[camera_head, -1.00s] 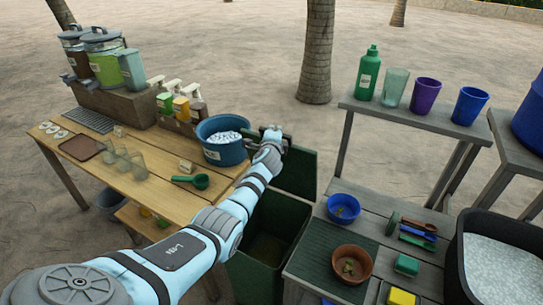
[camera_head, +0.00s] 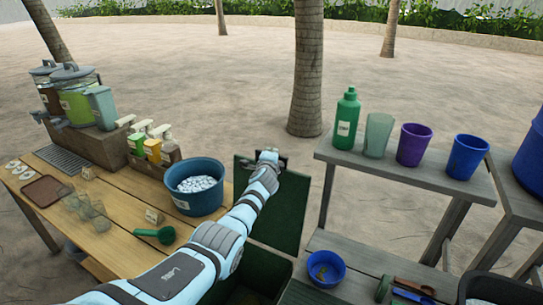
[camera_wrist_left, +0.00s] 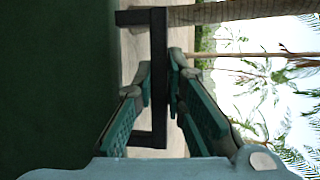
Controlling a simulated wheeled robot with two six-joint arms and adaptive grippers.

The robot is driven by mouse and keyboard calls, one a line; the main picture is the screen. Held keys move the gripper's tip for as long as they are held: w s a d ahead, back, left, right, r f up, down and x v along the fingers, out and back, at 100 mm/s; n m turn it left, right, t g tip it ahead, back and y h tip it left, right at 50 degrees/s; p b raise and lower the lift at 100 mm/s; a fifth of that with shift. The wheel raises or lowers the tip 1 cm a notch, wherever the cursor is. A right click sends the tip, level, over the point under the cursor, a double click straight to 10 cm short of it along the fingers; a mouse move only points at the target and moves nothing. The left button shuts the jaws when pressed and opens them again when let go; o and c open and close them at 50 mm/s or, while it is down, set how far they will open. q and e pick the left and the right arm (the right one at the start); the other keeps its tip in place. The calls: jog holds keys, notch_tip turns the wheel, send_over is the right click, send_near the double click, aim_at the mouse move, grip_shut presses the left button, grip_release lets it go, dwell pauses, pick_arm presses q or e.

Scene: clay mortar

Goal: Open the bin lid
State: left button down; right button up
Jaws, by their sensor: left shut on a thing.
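The bin lid (camera_head: 284,215) is a dark green panel standing raised and tilted behind the bin. The dark green bin (camera_head: 258,270) is open below it, partly hidden by my left arm. My left gripper (camera_head: 268,156) is at the lid's upper edge. In the left wrist view the lid (camera_wrist_left: 55,80) fills the left side, with a black bracket handle (camera_wrist_left: 158,45) beside it. The fingers of my left gripper (camera_wrist_left: 160,85) lie on both sides of the handle bar, shut on it. My right gripper does not show.
A wooden table with a blue tub (camera_head: 196,205) and a green scoop (camera_head: 154,235) stands left of the bin. A grey shelf (camera_head: 400,170) with a green bottle (camera_head: 347,118) and cups stands to the right. A palm trunk (camera_head: 307,70) rises behind the lid; sand there is open.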

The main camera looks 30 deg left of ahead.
pick_arm(q)
jog(key=shift+s+f, duration=0.15)
jog(key=c, duration=1.6)
grip_release()
jog(key=shift+c, duration=0.2)
jog(key=shift+s+d+r, duration=0.3)
jog(key=shift+s, duration=0.25)
jog(key=v, duration=1)
jog(key=shift+s+d, duration=0.2)
jog(key=shift+d, duration=0.1)
